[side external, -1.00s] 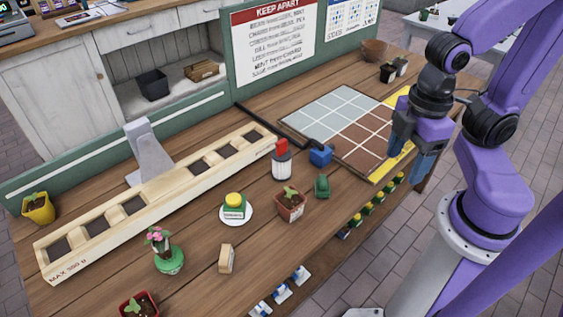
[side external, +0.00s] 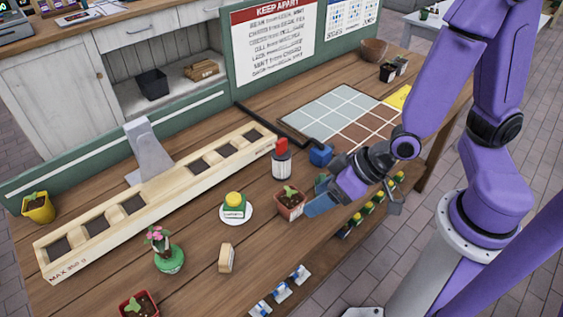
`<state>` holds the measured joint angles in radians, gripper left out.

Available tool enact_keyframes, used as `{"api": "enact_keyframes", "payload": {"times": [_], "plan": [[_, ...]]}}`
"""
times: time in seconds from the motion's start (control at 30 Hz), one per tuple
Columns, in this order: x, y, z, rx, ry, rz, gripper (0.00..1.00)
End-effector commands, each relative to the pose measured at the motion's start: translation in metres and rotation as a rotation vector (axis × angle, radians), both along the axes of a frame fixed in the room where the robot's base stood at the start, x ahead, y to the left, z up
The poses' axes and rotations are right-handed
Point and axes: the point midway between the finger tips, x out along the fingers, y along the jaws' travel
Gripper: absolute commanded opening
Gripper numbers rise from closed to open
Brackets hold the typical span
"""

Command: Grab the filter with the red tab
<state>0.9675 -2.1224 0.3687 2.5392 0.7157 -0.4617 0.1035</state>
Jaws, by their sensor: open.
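The filter with the red tab (side external: 282,163) stands upright on the wooden table, near the right end of the long slotted wooden rack. It has a white ribbed body, a dark band and a red tab on top. My gripper (side external: 325,195) is open, to the right of the filter and nearer the table's front edge, beside a terracotta pot with a seedling (side external: 291,204). It is apart from the filter. Its far finger is partly hidden, and I see nothing held.
The slotted rack (side external: 95,235) lies to the left. A yellow-topped item on a white plate (side external: 235,208) and a flower pot (side external: 168,255) stand nearer. A tiled board (side external: 330,110) lies behind.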

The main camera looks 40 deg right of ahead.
Motion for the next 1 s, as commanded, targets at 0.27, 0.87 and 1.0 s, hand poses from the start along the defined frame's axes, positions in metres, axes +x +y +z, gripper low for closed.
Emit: {"api": "enact_keyframes", "payload": {"times": [0.27, 0.87, 1.0], "plan": [[0.051, -0.053, -0.014, -0.046, -0.333, -0.293, 0.66], [0.086, -0.090, -0.006, -0.105, -0.587, -0.407, 0.66], [0.096, -0.089, -0.010, -0.104, -0.586, -0.407, 0.66]]}}
